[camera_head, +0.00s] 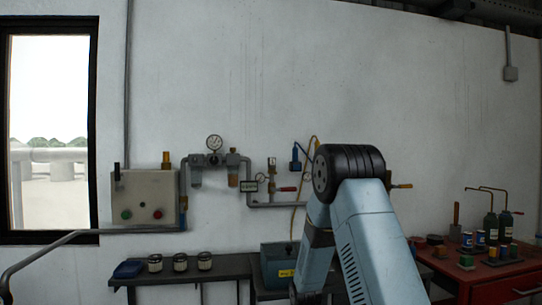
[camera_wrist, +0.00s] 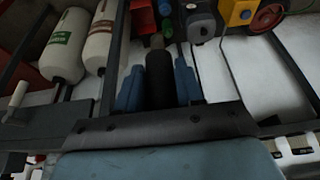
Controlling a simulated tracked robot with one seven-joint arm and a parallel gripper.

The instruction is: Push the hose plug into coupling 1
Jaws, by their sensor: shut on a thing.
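In the wrist view my gripper (camera_wrist: 158,85) has its two blue fingers on either side of a dark cylindrical plug (camera_wrist: 159,72) and is shut on it. The plug's narrower grey tip (camera_wrist: 157,42) points away from my wrist, and its rear end is hidden by the gripper body. In the head view my grey-blue arm hides the gripper and plug. I cannot make out coupling 1 for certain. Pipework with a gauge (camera_head: 214,142) and a red-handled valve (camera_head: 288,189) runs along the wall left of my arm.
A grey control box (camera_head: 146,197) is on the wall at left. A dark shelf (camera_head: 180,275) holds small jars. A red bench (camera_head: 490,285) with cans and bottles stands at right. The wrist view shows two pale cylinders (camera_wrist: 68,45) and a yellow box (camera_wrist: 238,12).

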